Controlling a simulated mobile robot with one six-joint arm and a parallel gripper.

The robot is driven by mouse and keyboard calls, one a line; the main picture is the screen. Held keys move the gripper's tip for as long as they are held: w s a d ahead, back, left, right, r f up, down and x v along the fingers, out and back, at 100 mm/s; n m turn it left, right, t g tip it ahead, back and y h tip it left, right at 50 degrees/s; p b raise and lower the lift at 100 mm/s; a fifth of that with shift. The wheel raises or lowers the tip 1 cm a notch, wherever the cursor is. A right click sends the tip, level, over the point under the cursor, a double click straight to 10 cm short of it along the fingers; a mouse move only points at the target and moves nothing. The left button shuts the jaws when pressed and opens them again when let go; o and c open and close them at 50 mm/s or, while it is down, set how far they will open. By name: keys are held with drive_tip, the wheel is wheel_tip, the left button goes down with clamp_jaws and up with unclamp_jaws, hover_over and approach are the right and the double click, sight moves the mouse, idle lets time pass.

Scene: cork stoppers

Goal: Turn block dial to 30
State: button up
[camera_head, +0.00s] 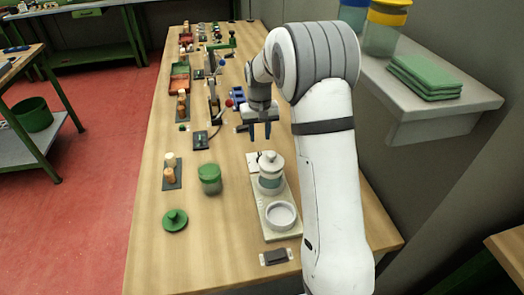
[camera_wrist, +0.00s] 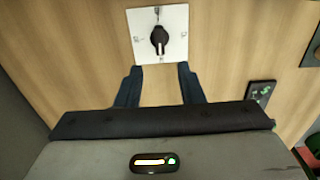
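The block dial is a black knob (camera_wrist: 159,38) on a square white plate (camera_wrist: 178,48) lying on the wooden bench, seen at the top of the wrist view. A white mark shows on the knob's lower end, toward my gripper. Small marks surround the knob but are too small to read. My gripper (camera_wrist: 160,67) has its two dark blue fingers apart with nothing between them. In the picture the knob lies just beyond the fingertips.
A pale board (camera_head: 258,205) with a lidded jar (camera_head: 271,172) and a white dish (camera_head: 281,215) stands close in front of my gripper. A green jar (camera_head: 210,178) and a green lidded piece (camera_head: 174,220) are to the left. A small black panel (camera_wrist: 260,94) lies right of the dial.

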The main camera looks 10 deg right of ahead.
sight(261, 153)
wheel_tip(261, 153, down, 8)
drive_tip(key=shift+r+p, duration=0.25)
drive_tip(key=shift+p, duration=0.2)
drive_tip(key=shift+c, duration=0.5)
clamp_jaws()
drive_tip(key=shift+d, duration=0.15)
